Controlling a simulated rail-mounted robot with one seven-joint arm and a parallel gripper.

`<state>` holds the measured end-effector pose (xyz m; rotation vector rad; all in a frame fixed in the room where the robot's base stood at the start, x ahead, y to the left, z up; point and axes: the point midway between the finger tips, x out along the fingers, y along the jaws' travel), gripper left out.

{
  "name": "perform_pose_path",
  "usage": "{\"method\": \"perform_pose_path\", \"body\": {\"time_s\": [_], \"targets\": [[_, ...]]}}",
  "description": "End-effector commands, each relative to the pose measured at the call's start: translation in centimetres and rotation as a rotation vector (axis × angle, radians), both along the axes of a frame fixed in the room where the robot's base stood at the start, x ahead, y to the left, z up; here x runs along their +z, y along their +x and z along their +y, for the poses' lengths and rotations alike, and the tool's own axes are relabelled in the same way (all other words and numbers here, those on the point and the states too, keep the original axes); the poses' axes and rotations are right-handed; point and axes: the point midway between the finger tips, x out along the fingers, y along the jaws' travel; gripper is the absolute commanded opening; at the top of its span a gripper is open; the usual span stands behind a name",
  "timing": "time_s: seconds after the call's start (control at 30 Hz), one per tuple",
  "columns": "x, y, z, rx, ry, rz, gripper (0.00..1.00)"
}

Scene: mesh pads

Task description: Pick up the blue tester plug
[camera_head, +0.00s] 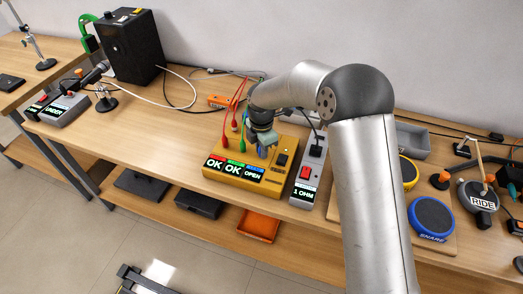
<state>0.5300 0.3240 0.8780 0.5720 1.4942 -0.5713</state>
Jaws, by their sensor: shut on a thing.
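The yellow tester box (230,183) sits on the wooden bench, with labels reading OK, OK and OPEN along its front. My gripper (263,148) is over the right part of its top, pointing down. It is shut on a small bluish piece, the blue tester plug (263,153), which is mostly hidden by the fingers. I cannot tell whether the plug is seated in the box or lifted clear. Red plugs (224,139) on red leads stand at the box's left and back.
A grey power strip (309,178) with a red switch and a 1 OHM label stands right of the tester. An orange box (222,101) and loose cables lie behind it. Round pads, including a blue-rimmed one (432,216), are at the right. My arm hides part of the bench.

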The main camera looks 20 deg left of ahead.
Motion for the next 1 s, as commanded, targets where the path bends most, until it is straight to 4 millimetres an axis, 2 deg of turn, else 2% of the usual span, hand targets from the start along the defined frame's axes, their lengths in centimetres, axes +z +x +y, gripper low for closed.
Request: {"method": "perform_pose_path", "body": {"time_s": [0.17,0.37,0.47,0.67,0.8,1.0], "targets": [[0.7,0.1,0.0,0.0,0.001,-0.002,0.0],[3.2,0.1,0.0,-0.001,0.002,-0.004,0.0],[4.7,-1.0,-0.9,-0.001,0.001,-0.003,0.0],[9.2,-4.1,-3.2,-0.002,0.001,-0.006,0.0],[10.6,-7.1,-5.3,-0.003,-0.001,-0.004,0.0],[12.2,-9.9,-7.4,-0.002,-0.001,-0.003,0.0]]}}
